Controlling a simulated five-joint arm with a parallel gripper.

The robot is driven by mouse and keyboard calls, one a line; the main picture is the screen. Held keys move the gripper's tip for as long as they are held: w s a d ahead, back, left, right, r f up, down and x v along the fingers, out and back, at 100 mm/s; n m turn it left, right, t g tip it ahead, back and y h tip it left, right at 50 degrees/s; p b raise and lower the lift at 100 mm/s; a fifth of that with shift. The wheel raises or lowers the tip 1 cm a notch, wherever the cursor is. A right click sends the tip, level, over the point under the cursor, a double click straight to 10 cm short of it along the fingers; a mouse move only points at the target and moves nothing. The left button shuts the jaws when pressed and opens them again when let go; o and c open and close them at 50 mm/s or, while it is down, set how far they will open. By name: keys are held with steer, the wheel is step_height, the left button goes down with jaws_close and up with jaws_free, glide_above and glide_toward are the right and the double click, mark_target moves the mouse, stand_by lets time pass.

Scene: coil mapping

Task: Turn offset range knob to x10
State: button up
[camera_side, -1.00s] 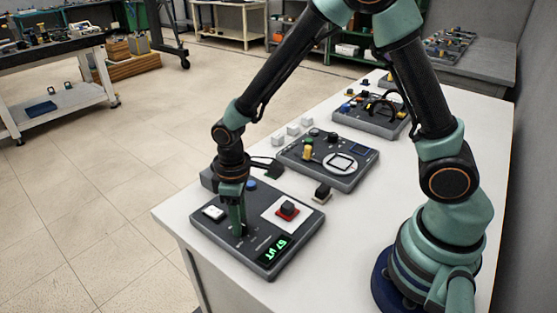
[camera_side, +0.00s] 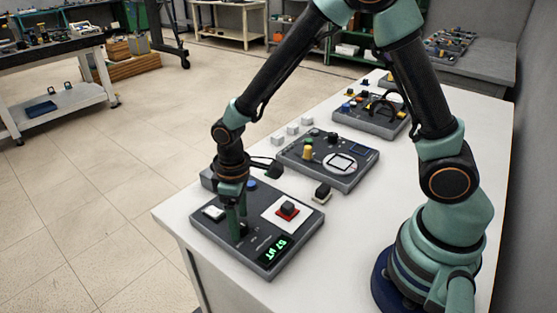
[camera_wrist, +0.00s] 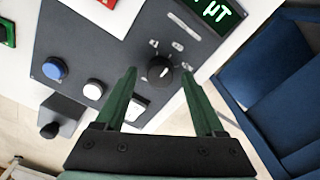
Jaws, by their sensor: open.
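The offset range knob is a black round knob (camera_wrist: 160,70) on the grey panel (camera_wrist: 70,30), with small white marks around it. A white pointer line shows on its right side, but the labels are too small to read. My gripper (camera_wrist: 159,73) is open, with one green finger on each side of the knob and a visible gap on both sides. In the side view my gripper (camera_side: 238,226) points down at the near panel, and its fingers mostly hide the knob. The green display (camera_side: 275,250) reads about 67 µT.
Another panel (camera_side: 328,160) stands farther back.

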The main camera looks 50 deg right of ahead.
step_height(320, 180, up, 12)
stand_by(0.5)
step_height(320, 180, up, 6)
steer(key=f+m+t, duration=0.1)
steer(key=m+t, duration=0.1)
glide_above(263, 222)
steer(key=s+d+r+m+t, duration=0.3)
steer(key=s+d+m, duration=0.1)
steer(key=s+d, duration=0.1)
steer(key=shift+s+d+r+t, duration=0.2)
steer(key=shift+d+r+t, duration=0.15)
steer(key=shift+d, duration=0.25)
steer(key=shift+r, duration=0.1)
